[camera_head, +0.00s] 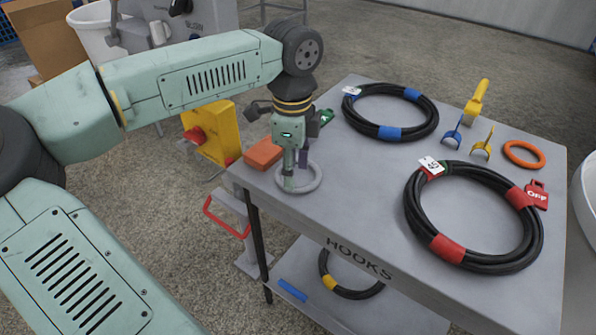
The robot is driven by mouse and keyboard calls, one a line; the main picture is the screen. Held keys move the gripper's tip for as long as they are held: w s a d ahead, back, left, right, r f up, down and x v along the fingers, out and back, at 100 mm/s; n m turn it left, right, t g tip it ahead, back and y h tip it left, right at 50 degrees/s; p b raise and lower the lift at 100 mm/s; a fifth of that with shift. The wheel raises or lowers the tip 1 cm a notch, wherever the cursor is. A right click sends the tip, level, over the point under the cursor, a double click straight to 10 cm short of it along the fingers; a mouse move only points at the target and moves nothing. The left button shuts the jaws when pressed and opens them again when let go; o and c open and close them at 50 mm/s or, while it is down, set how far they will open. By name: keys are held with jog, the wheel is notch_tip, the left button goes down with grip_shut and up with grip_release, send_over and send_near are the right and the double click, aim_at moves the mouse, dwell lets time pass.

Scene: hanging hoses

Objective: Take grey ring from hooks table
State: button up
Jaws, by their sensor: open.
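The grey ring (316,184) lies flat on the grey hooks table (365,209), near its left corner. My gripper (296,180) points down at the ring from above, with its fingers over the ring's left and back part. The gripper is open. The fingers hide part of the ring, and I cannot tell whether they touch it.
A blue-taped hose coil (390,132), a red-taped coil (447,247), an orange ring (524,154), hooks (482,144) and a red OFF tag (537,195) lie further right. The table's front middle is clear.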

aim_at(310, 187)
jog(key=shift+f, duration=1.75)
grip_shut()
